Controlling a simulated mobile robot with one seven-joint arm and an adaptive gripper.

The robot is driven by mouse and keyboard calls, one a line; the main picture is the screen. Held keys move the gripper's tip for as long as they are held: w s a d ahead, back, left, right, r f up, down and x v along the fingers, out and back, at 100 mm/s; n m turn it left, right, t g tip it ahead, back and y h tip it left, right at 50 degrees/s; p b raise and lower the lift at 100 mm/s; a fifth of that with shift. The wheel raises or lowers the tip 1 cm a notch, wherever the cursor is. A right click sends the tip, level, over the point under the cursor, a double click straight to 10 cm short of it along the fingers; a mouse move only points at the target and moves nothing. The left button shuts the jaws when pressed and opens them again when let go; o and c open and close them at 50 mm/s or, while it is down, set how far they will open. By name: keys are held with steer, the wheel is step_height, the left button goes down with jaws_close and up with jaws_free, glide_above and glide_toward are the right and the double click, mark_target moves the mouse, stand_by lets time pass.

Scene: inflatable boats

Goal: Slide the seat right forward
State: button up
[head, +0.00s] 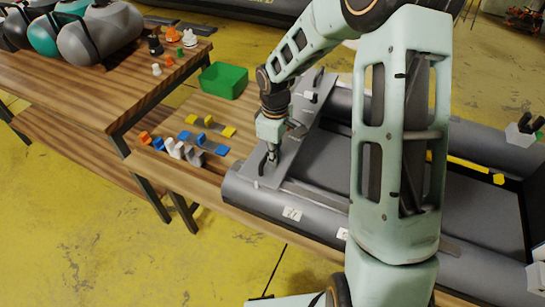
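The grey boat (262,202) lies on a wooden table, its near tube running along the front edge. The seat (289,163) is a flat grey board lying across the boat towards its left end, from the near tube to the far tube. My gripper (273,158) points down at the near end of the seat, close beside the near handle. The fingers are small here, and I cannot tell whether they are apart or touch the handle. My arm hides the middle of the boat.
White labels (292,214) sit on the near tube. Left of the boat are a green bin (224,80) and several blue, yellow, orange, white and grey small parts (190,150). A yellow bar (460,166) lies inside the boat at right. A second table (90,75) holds rounded bags.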

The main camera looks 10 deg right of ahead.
steer(key=shift+w+a, duration=0.15)
steer(key=shift+a, duration=0.15)
stand_by(0.4)
steer(key=shift+w+a, duration=0.4)
steer(key=shift+a, duration=0.2)
steer(key=shift+w+a, duration=0.35)
steer(key=shift+a, duration=0.2)
steer(key=shift+s+d, duration=0.6)
steer(key=shift+d, duration=0.3)
step_height(320, 180, up, 9)
steer(key=p, duration=0.7)
steer(key=shift+r, duration=0.1)
